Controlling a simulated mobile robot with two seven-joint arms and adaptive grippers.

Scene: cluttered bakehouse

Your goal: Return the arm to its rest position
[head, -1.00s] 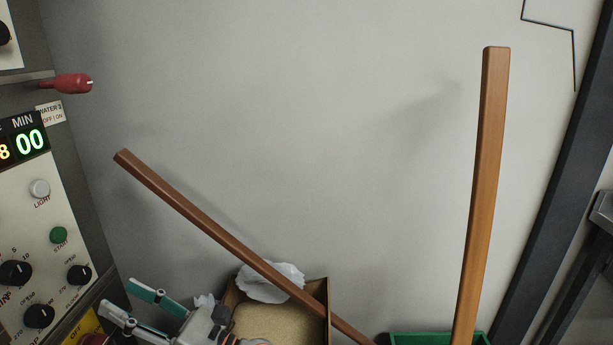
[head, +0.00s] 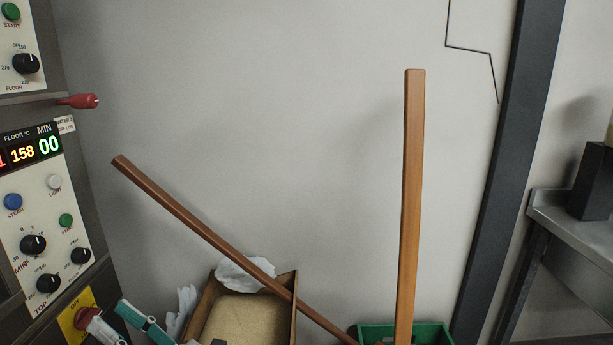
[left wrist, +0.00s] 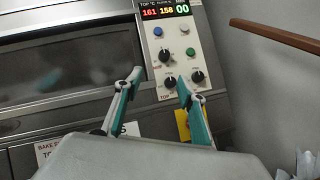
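My left gripper (head: 112,318) shows at the bottom left edge of the head view, partly cut off by the frame. Its teal-padded fingers also show in the left wrist view (left wrist: 159,82). They stand well apart with nothing between them, in front of the oven's control panel (left wrist: 170,50). The left arm itself is mostly out of the head view. My right gripper and arm are not in view.
The oven control panel (head: 40,215) with knobs stands at the left, with a red handle (head: 78,101) above. Two wooden poles (head: 412,190) (head: 200,220) rise near a brown box (head: 293,318) and a green crate (head: 436,331). A metal table (head: 570,235) stands right.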

